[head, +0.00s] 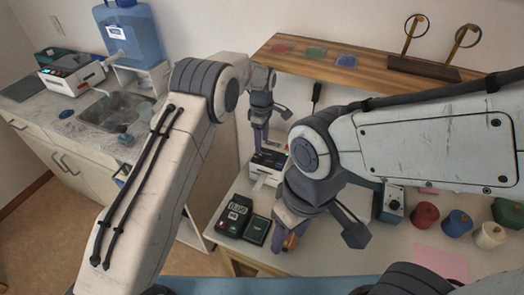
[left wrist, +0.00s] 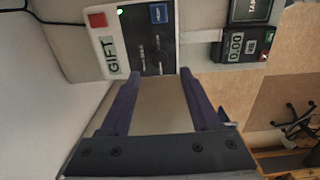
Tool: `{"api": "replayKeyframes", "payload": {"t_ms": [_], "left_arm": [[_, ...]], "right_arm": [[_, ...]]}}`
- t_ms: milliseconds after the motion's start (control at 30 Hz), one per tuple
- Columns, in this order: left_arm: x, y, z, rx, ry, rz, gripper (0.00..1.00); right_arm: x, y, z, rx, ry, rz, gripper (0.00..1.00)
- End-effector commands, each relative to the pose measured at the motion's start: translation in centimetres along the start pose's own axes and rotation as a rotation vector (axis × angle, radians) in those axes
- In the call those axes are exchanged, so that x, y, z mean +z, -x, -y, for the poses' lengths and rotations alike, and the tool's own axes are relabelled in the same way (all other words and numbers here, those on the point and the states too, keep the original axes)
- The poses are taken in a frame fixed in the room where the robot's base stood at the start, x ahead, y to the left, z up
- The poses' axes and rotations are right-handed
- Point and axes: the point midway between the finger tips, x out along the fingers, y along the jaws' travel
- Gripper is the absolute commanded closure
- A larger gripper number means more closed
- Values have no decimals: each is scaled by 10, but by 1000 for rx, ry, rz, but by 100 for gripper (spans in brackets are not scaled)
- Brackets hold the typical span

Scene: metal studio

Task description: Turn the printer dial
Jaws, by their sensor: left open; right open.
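The printer (head: 268,168) is a white box with a dark top panel at the back of the white table. In the left wrist view the printer (left wrist: 103,45) shows a GIFT label, a red square, a green light and a blue patch. My left gripper (head: 263,132) is above the printer, open and empty. Its fingertips (left wrist: 158,73) point at the panel's near edge; I cannot tell if they touch. My right gripper (head: 318,222) is open over the table, front right of the printer.
A card reader (head: 235,212) and a dark green box (head: 257,230) stand in front of the printer. A blue-grey device (head: 391,203) and several spools (head: 457,223) are at right. A wooden shelf (head: 345,62) hangs above. A sink counter (head: 100,108) is at left.

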Motion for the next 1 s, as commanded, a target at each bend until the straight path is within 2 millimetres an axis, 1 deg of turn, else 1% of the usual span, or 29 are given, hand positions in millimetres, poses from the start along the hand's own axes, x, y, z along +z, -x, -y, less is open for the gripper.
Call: {"api": "replayKeyframes", "payload": {"t_ms": [33, 100, 200, 300, 467, 700, 733, 767, 800, 867, 900, 1000], "left_arm": [[0, -9, 1, -5, -1, 0, 37], [0, -22, 1, -4, -1, 0, 37], [0, -38, 1, -3, -2, 0, 37], [0, -50, 1, -2, -2, 0, 37], [0, -59, 0, 0, -2, 0, 37], [0, -60, 0, 1, -3, 0, 37], [0, -60, 0, 1, -3, 0, 41], [0, -60, 0, 1, -3, 0, 52], [0, -60, 0, 1, -3, 0, 67], [0, -60, 0, 1, -3, 0, 90], [0, -60, 0, 1, -3, 0, 100], [0, -60, 0, 1, -3, 0, 100]], "right_arm": [[0, 6, 0, 0, 0, 0, 46], [-1, 10, 1, 0, -1, 0, 46], [-1, 14, 1, 0, -1, 0, 46], [-1, 17, 1, 0, -1, 0, 46], [-1, 19, 1, 0, -1, 0, 46], [-1, 18, 1, 0, -1, 0, 46], [-1, 18, 1, 0, -1, 0, 46], [-1, 18, 1, 0, -1, 0, 46], [-1, 18, 1, 0, -1, 0, 46], [-1, 18, 1, 0, -1, 0, 46], [-1, 18, 1, 0, -1, 0, 46], [-1, 18, 1, 0, -1, 0, 46]]}}
